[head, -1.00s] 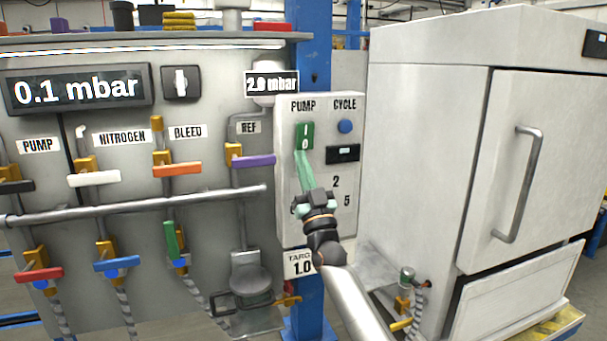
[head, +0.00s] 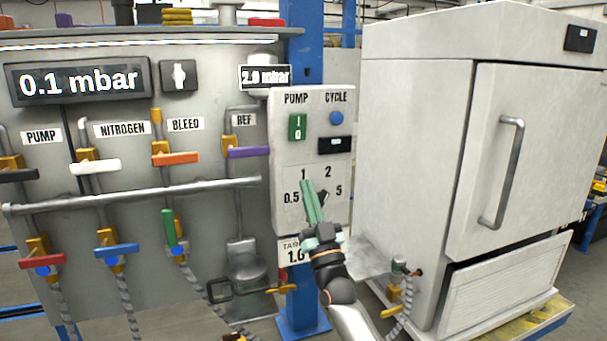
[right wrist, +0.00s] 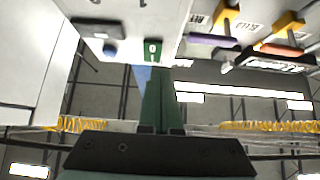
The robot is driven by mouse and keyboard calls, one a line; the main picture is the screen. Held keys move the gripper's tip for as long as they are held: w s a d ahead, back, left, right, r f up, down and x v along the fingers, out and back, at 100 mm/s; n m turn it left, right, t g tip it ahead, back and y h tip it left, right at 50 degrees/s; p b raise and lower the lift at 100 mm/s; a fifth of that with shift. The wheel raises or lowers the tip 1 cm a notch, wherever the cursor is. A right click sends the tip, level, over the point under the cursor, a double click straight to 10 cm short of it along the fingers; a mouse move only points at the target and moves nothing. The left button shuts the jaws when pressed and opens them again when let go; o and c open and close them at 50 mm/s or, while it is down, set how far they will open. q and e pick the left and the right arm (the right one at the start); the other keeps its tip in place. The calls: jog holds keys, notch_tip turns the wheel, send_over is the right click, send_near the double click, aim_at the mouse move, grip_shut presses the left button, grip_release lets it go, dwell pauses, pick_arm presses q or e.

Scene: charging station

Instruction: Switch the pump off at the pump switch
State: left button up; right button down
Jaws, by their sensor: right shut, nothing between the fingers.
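The pump switch (head: 297,127) is a green rocker marked I above and 0 below, under the PUMP label on the pale control box (head: 282,160). Which half is pressed in is too small to tell. My right gripper (head: 312,184) is shut and empty, its green fingers pointing up below the switch, over the dial numbers, apart from the rocker in the picture. In the right wrist view the switch (right wrist: 152,50) shows upside down just beyond the tips of the closed fingers (right wrist: 158,75). My left gripper is not in view.
A blue CYCLE button (head: 336,118) and small dark display (head: 334,145) sit right of the switch. The valve panel (head: 210,205) with coloured handles and a pipe stands left. A large white cabinet (head: 410,140) stands right.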

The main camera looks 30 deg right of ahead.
jog(key=v, duration=0.2)
jog(key=shift+s+f, duration=0.15)
jog(key=shift+f, duration=0.15)
jog(key=shift+a, duration=0.1)
jog(key=s+a+f+n+g+y+p, duration=0.1)
jog(key=s+a+f+g+y, duration=0.2)
jog(key=f, duration=0.5)
jog(key=s+a+f+n+g+y+p, duration=0.1)
jog(key=s+a+f+n+g+y, duration=0.1)
jog(key=a+f, duration=0.45)
jog(key=s+a+f+n+g+y+p, duration=0.1)
jog(key=s+a+f+g+y, duration=0.15)
jog(key=f, duration=0.75)
jog(key=s+a+f+g+p, duration=0.1)
jog(key=s+a+f+g, duration=0.3)
jog(key=s+f, duration=0.3)
jog(key=s+a+f+g+p, duration=0.2)
jog(key=s+a+f+g, duration=0.2)
jog(key=s+f, duration=0.4)
jog(key=s+g+y, duration=0.1)
jog(key=s, duration=0.5)
jog(key=shift+s+f+n, duration=0.3)
jog(key=shift+s+f, duration=0.05)
jog(key=shift+s, duration=0.05)
